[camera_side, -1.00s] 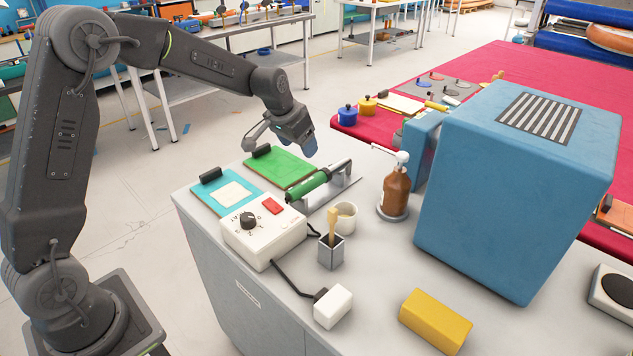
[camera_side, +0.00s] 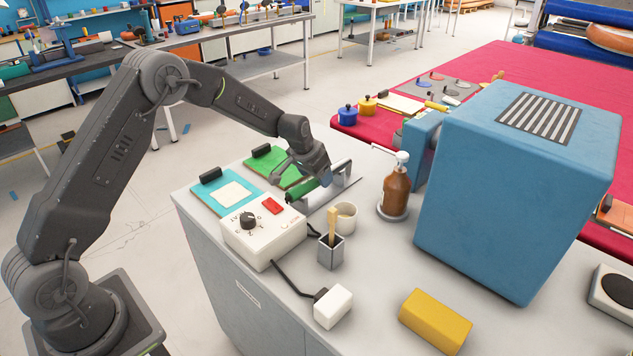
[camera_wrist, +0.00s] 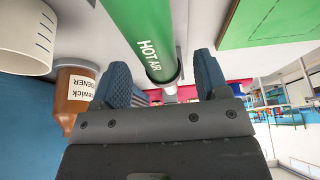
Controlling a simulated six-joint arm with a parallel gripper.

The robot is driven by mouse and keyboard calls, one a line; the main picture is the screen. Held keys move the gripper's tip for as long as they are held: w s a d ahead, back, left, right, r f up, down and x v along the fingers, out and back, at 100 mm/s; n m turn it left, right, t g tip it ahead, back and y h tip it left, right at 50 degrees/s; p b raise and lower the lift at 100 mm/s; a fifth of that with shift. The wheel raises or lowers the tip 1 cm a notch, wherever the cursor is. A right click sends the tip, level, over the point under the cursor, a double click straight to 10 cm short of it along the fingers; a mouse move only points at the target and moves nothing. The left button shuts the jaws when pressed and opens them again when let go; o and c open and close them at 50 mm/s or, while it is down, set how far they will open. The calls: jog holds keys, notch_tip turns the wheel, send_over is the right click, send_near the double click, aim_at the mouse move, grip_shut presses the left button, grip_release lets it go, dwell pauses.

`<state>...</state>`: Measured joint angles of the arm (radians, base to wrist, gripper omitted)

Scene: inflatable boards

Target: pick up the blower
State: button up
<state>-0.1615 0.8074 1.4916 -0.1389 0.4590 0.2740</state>
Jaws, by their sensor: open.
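The blower (camera_side: 303,195) is a green tube marked "HOT AIR" with a metal nozzle end, resting in a grey metal stand (camera_side: 344,184) on the bench. My gripper (camera_side: 318,184) is low over the blower and hides part of it in the side view. In the wrist view the green tube (camera_wrist: 140,30) runs between the two blue fingertips of my open gripper (camera_wrist: 161,62). A gap shows on each side, and the fingers do not appear to touch it.
A white control box (camera_side: 262,235) stands in front of the blower. A beaker (camera_side: 346,217), a grey brush holder (camera_side: 331,251) and a brown pump bottle (camera_side: 396,190) are close on the right. A green board (camera_side: 264,159) lies behind. A large blue block (camera_side: 500,200) stands farther right.

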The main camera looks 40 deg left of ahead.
jog(key=shift+w+f, duration=0.2)
jog(key=shift+f, duration=0.25)
jog(key=shift+r, duration=0.1)
jog(key=c, duration=0.9)
